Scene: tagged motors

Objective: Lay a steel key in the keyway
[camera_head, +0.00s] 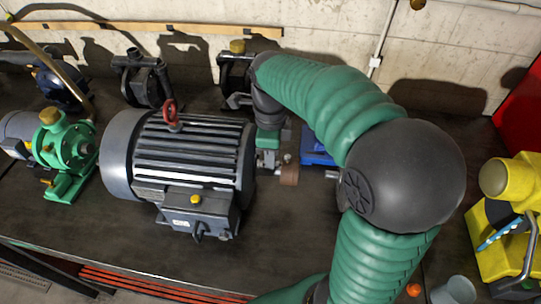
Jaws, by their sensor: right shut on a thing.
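A large dark grey motor (190,160) with cooling fins and a red lifting eye lies on the dark bench, left of the middle. Its shaft end is on the right, largely behind my right gripper (267,162). That gripper points down beside the motor's right end face. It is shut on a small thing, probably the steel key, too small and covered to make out. A brownish round part (289,175) sits just right of the fingers. The keyway cannot be made out. My left gripper is not in view.
A green pump (67,150) stands at the left. Dark pumps (142,80) line the back by the wall. A blue part (316,146) is partly behind my right arm. A yellow machine (510,215) and a grey cup (457,290) are at the right. The bench front is clear.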

